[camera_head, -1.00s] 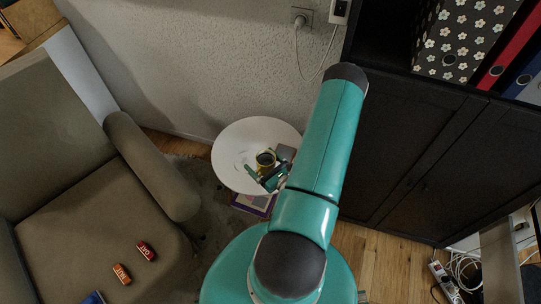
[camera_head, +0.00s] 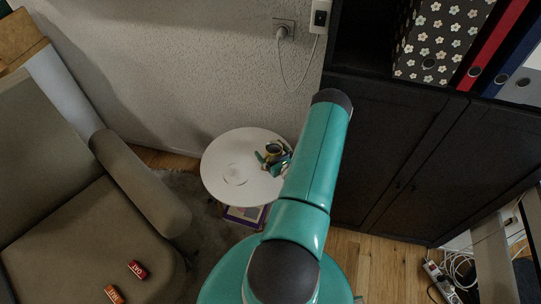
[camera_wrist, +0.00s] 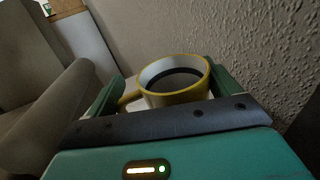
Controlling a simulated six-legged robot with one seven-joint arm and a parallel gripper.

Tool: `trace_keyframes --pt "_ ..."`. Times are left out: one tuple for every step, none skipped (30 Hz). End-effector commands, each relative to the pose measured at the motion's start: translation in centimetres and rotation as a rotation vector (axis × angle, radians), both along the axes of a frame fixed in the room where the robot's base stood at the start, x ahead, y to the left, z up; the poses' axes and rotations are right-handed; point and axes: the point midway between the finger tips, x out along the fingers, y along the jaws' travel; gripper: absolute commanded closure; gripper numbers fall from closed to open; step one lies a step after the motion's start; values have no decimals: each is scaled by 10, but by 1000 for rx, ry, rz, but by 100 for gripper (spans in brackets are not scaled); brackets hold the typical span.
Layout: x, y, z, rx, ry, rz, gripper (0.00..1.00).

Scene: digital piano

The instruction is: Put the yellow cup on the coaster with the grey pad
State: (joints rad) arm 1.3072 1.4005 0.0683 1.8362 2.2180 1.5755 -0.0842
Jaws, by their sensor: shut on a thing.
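The yellow cup (camera_wrist: 180,97) is between the two green fingers of my gripper (camera_wrist: 165,88) in the wrist view. Its inside is white with something dark in it, and its handle points left. In the head view, the cup (camera_head: 273,149) and my gripper (camera_head: 273,157) are over the right back part of the round white table. Whether the cup touches the table, I cannot tell. A faint round outline (camera_head: 235,174), perhaps a coaster, lies on the table left of and nearer than the cup. I cannot make out a grey pad.
The white table (camera_head: 222,152) stands between the armchair (camera_head: 145,195) and the black cabinet (camera_head: 400,170), near the wall. Its left half is clear apart from the faint outline. A purple-edged item (camera_head: 243,216) lies under it. Red (camera_head: 137,269) and orange (camera_head: 114,294) cans lie on the armchair.

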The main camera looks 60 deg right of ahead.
Motion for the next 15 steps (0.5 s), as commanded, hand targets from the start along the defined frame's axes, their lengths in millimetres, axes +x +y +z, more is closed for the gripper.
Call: trace_keyframes --pt "3 -3 -7 -1 0 2 38" --pt "5 -5 -9 -1 0 1 38" --pt "6 -7 -11 -2 1 1 38" --pt "7 -8 -13 -1 0 1 38" --pt "7 -9 -15 -1 0 1 38" --pt "9 -11 -18 0 0 1 38" --pt "11 -13 -21 0 0 2 38" --pt "11 -13 -25 0 0 1 38" --pt "11 -12 -32 1 1 1 38" --pt "11 -12 -36 2 1 1 38" --pt "11 -12 -40 0 1 1 38" --pt "10 -12 -45 0 1 1 38" --pt "10 -13 -47 -1 1 1 38" --pt "10 -13 -49 -1 0 1 38" --pt "10 -13 -50 -2 1 0 38"
